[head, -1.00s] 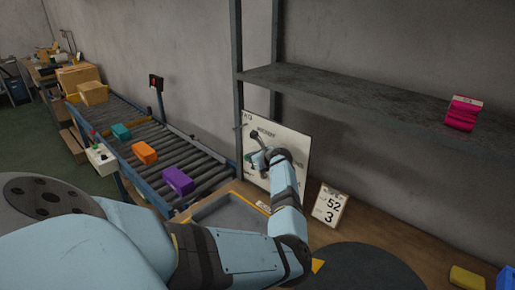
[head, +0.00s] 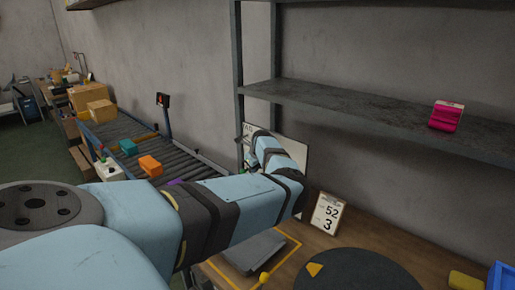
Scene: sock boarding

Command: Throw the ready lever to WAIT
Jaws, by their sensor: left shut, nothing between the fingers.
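My left arm reaches in from the left, and its gripper (head: 250,160) is at the white board (head: 292,146) on the wall side, largely hidden behind my own wrist. Its fingers are shut and empty. A pale control box (head: 108,170) with small red and green parts stands at the conveyor's near side. I cannot tell whether it carries the ready lever, or which way any lever points. My right gripper is not in view.
An orange block (head: 151,166) and a teal block (head: 129,147) sit on the roller conveyor (head: 185,160). A post with a red light (head: 163,101) stands behind it. A number card (head: 328,213), a dark round mat (head: 350,275) and a yellow block (head: 465,281) are on the table.

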